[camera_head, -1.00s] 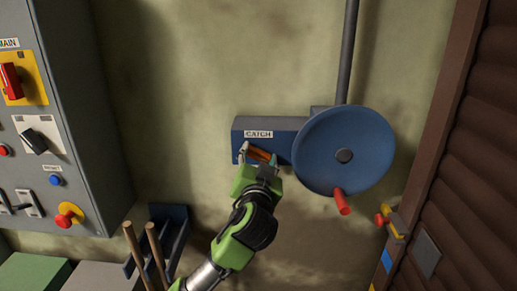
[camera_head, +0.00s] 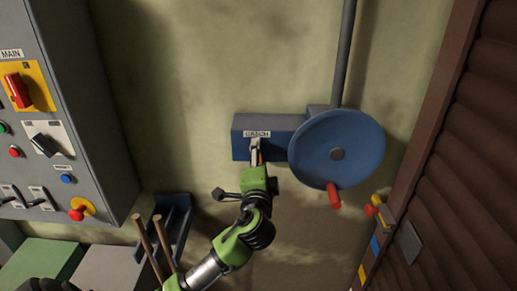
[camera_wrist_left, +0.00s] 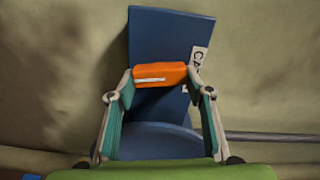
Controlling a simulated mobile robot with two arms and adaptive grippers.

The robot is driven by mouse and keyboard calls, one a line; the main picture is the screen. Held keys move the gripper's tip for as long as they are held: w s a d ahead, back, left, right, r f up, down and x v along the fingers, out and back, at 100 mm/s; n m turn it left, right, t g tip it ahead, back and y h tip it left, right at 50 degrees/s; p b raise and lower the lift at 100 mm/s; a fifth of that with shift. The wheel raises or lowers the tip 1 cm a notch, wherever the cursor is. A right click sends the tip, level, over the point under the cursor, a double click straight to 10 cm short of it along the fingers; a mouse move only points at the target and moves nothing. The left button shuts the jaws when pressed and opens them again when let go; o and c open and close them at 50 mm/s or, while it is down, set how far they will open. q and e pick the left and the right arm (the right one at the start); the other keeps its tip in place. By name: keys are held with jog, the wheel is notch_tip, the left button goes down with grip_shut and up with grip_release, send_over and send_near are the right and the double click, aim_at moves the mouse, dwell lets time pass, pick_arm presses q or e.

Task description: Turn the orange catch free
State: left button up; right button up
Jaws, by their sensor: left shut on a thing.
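The orange catch (camera_wrist_left: 160,74) sits on the face of a blue housing (camera_head: 240,140) labelled CATCH. In the wrist view it lies across the housing's long side, so it stands about upright on the wall. My left gripper (camera_head: 257,151) is shut on the catch, with one finger at each end of it in the wrist view. In the head view the fingers hide most of the catch and part of the label. My right gripper is not in view.
A blue wheel (camera_head: 365,150) with a red handle (camera_head: 334,195) is right of the housing. A grey control cabinet (camera_head: 110,150) stands left. A blue rack (camera_head: 177,225) with wooden handles is below. A brown ribbed shutter (camera_head: 465,170) is at right. The wall between is bare.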

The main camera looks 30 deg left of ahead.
pick_arm(q)
jog(key=shift+f+m+p, duration=0.1)
jog(key=shift+m+p, duration=0.65)
jog(key=shift+m, duration=0.35)
jog(key=o, duration=1.1)
jog(key=shift+s, duration=0.1)
jog(key=v, duration=1.2)
